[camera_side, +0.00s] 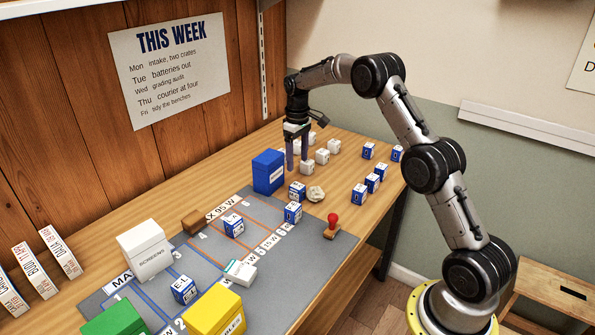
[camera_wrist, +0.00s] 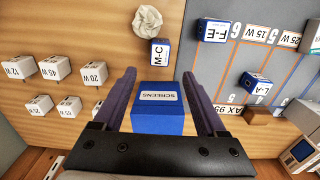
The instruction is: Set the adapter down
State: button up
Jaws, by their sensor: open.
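Several white cube adapters stand on the wooden bench; one is near my gripper in the side view (camera_side: 308,167). In the wrist view they lie left of my gripper, among them the ones marked 12 W (camera_wrist: 18,69), 45 W (camera_wrist: 54,68) and 20 W (camera_wrist: 94,74). My gripper (camera_side: 297,165) points down above the bench, beside the blue box (camera_side: 268,173). In the wrist view the fingers (camera_wrist: 160,75) are wide apart with nothing gripped. The blue box (camera_wrist: 158,118) shows below and between them, its label upside down.
A grey mat (camera_side: 110,301) with marked lanes holds several small blue-and-white boxes, one (camera_side: 234,226) near its middle. A crumpled paper ball (camera_side: 316,194) and red-handled stamp (camera_side: 332,226) sit right.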

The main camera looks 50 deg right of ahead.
jog(key=s+a+r+t, duration=0.1)
jog(key=s+a+r, duration=0.5)
jog(key=r, duration=0.3)
jog(key=s+a+r+t, duration=0.1)
jog(key=s+a+r, duration=0.5)
jog(key=s+r, duration=0.15)
jog(key=s+a+r+t, duration=0.2)
jog(key=s+a, duration=0.4)
jog(key=s, duration=0.6)
jog(key=shift+s+a+r, duration=0.15)
jog(key=shift+a+r, duration=0.1)
jog(key=shift+r, duration=0.25)
jog(key=shift+o, duration=0.5)
jog(key=s+a+f, duration=0.1)
jog(key=s+f, duration=0.1)
jog(key=s, duration=0.3)
jog(key=s+a+f+t, duration=0.1)
jog(key=s+f, duration=0.1)
jog(key=s, duration=0.3)
jog(key=shift+a+t, duration=0.25)
jog(key=shift+t, duration=0.05)
